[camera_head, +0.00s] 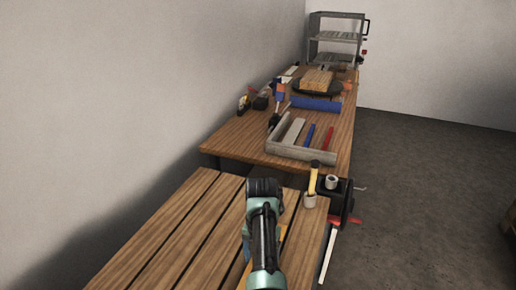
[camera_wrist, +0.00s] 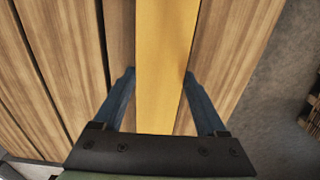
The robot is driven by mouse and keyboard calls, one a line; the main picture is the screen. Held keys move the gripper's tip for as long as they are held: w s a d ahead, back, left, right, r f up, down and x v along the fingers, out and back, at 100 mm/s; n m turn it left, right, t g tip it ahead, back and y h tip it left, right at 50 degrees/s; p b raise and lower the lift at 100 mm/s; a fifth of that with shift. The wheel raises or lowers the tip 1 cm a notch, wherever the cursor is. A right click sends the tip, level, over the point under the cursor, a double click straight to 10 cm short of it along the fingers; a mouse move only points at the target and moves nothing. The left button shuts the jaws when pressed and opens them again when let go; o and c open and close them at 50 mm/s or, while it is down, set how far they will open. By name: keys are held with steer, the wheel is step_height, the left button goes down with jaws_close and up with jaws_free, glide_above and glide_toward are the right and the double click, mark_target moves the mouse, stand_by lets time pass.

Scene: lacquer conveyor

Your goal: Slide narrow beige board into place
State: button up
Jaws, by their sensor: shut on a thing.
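The narrow beige board looks yellow-orange in the wrist view (camera_wrist: 166,50) and runs lengthwise between the fingers. My gripper (camera_wrist: 160,75) is shut on it, one dark blue finger on each side. The board lies parallel to the brown planks of the slatted table (camera_head: 180,225), near its right side. Whether it sits down in a gap or above the planks I cannot tell. In the head view my arm covers most of the board, and only a yellow-orange sliver (camera_head: 246,272) shows beside it. The gripper's fingertips are hidden there.
A grey tray (camera_head: 330,158) with several tools stands on the workbench behind. A wall runs along the left; open floor (camera_head: 430,190) lies right.

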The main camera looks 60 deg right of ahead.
steer(key=shift+w+d+f+b, duration=0.1)
steer(key=shift+w+d+b, duration=0.05)
steer(key=shift+d+b, duration=0.4)
steer(key=shift+w+d+f+b, duration=0.1)
steer(key=shift+d+b, duration=0.25)
steer(key=shift+b, duration=0.4)
steer(key=shift+d+r+b, duration=0.2)
steer(key=shift+d+b, duration=0.3)
steer(key=shift+b, duration=0.15)
steer(key=o, duration=1.6)
steer(key=shift+c, duration=0.2)
step_height(320, 180, up, 13)
steer(key=shift+p, duration=0.35)
